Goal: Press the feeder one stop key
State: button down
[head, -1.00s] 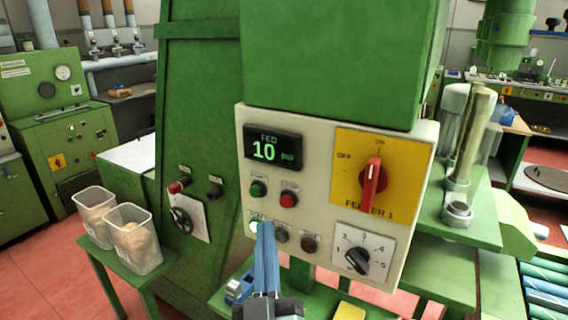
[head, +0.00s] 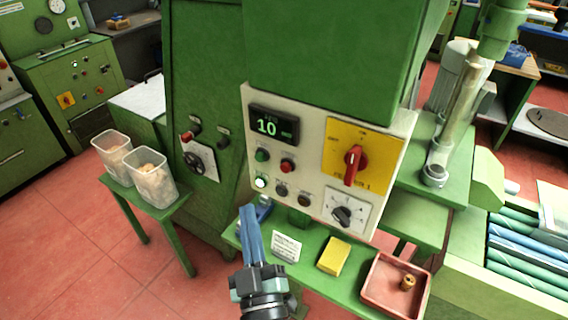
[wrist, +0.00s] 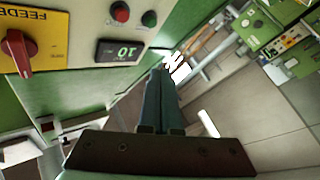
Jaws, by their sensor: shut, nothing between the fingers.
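The feeder panel (head: 320,131) is cream, with a display (head: 273,126) reading 10. The red stop key (head: 287,165) is right of a green key (head: 262,155), below the display. In the wrist view the red key (wrist: 120,11) and green key (wrist: 149,18) show at the top, upside down. My gripper (head: 247,208) has long blue fingers, shut and empty. In the head view its tips are below and left of the panel's keys, appearing apart from them. Nothing covers the stop key.
A lit white key (head: 261,182) and two dark keys sit below. A red rotary switch (head: 355,165) on yellow and a black selector (head: 343,214) are to the right. The green shelf below holds a card (head: 287,246), a yellow block (head: 334,256) and a red tray (head: 376,303).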

aim_at(285, 168)
jog(key=shift+w, duration=0.1)
jog(key=w+d+p, duration=0.2)
jog(key=w+d, duration=0.3)
jog(key=w, duration=0.2)
jog(key=shift+d, duration=0.15)
dwell(2.1)
jog(key=shift+w+d, duration=0.2)
jog(key=shift+w, duration=0.15)
jog(key=shift+w+d+p, duration=0.3)
jog(key=shift+w, duration=0.05)
dwell(0.8)
jog(key=shift+s+a, duration=0.55)
jog(key=shift+s, duration=0.15)
